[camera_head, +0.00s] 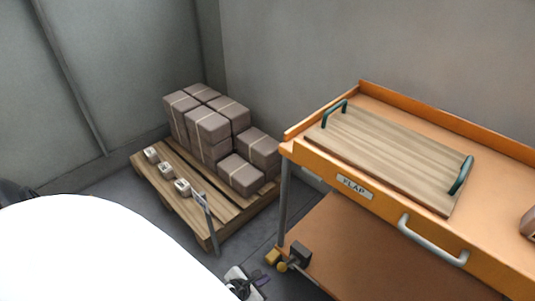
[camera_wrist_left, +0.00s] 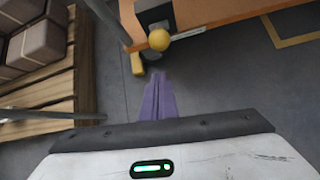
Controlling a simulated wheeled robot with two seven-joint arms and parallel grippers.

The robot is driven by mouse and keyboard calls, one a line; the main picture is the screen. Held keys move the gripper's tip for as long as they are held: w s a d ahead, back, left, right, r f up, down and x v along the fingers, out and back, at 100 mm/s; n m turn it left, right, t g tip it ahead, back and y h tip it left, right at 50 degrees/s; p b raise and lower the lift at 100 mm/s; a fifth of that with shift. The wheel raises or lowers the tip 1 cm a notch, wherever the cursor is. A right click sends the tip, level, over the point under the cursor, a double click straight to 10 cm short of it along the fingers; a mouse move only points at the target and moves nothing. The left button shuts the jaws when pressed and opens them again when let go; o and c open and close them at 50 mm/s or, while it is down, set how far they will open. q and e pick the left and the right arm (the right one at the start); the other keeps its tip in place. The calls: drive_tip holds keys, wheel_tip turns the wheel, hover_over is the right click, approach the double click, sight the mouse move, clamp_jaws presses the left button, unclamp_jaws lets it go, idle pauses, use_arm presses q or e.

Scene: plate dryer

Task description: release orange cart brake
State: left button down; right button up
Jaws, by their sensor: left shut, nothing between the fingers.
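The orange cart (camera_head: 375,189) stands on the right in the head view, and its lower shelf edge shows in the left wrist view (camera_wrist_left: 222,12). At its near left corner are a yellow brake pedal (camera_head: 272,257) and a round yellow knob (camera_head: 283,267), beside a dark wheel part. The left wrist view shows the knob (camera_wrist_left: 159,40) and the pedal (camera_wrist_left: 137,63) just beyond the fingertips. My left gripper (camera_head: 260,278) is low by this corner, its purple fingers (camera_wrist_left: 160,78) together and empty. Contact with the pedal cannot be told. My right gripper is not in view.
A wooden tray (camera_head: 390,155) with green handles lies on the cart top. A light handle bar (camera_head: 432,240) sticks out from its front. Left of the cart is a wooden pallet (camera_head: 150,178) with brown packages (camera_head: 208,128). A narrow strip of grey floor separates them.

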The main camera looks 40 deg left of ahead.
use_arm(q)
wheel_tip(320, 180, up, 8)
drive_tip(key=s+p, duration=0.2)
drive_tip(key=p, duration=0.3)
drive_tip(key=shift+d+p, duration=0.2)
drive_tip(key=shift+p, duration=0.2)
drive_tip(key=shift+f, duration=0.15)
